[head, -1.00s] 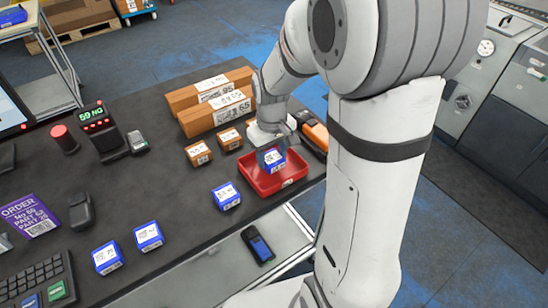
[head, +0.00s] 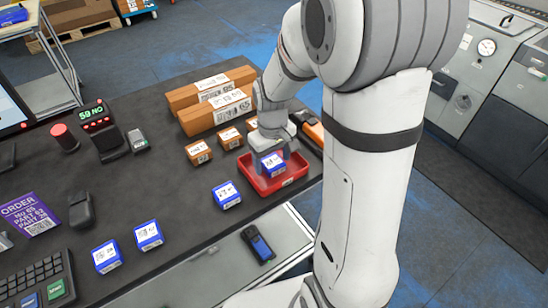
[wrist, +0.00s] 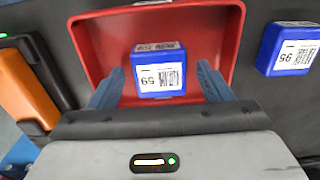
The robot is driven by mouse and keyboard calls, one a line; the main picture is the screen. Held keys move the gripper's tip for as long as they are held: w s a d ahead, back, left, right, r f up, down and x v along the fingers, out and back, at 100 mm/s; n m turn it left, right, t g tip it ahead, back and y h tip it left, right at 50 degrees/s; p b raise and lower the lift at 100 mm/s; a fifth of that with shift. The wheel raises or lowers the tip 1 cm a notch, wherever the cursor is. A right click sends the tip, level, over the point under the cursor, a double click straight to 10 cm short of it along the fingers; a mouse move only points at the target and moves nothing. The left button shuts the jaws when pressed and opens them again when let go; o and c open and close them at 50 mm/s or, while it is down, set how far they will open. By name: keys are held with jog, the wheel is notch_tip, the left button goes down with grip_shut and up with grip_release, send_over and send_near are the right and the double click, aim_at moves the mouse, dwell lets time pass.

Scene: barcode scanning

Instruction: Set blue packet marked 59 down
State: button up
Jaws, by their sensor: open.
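The blue packet marked 59 (wrist: 160,72) sits inside the red tray (wrist: 84,48), label side up, in the wrist view. It also shows in the tray in the head view (head: 272,164). My gripper (wrist: 160,70) is open around the packet, one blue-grey finger on each side. A gap shows between each finger and the packet, so neither seems to touch it. In the head view my gripper (head: 271,157) is over the red tray (head: 281,184), partly covering the packet.
A blue packet marked 95 (wrist: 291,50) lies outside the tray. Small brown boxes (head: 199,152) and two long cartons (head: 215,111) stand behind. An orange-and-black device (wrist: 24,85) lies beside the tray. The table's front edge is close to the tray.

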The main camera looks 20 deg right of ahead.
aim_at(273, 162)
notch_tip(273, 162, up, 12)
jog(key=s+m+t, duration=0.2)
jog(key=s+m, duration=0.1)
jog(key=s, duration=1.1)
jog(key=shift+d+r+m+t+p, duration=0.25)
jog(key=shift+r+m+t+p, duration=0.05)
jog(key=shift+s, duration=0.1)
jog(key=shift+c, duration=0.4)
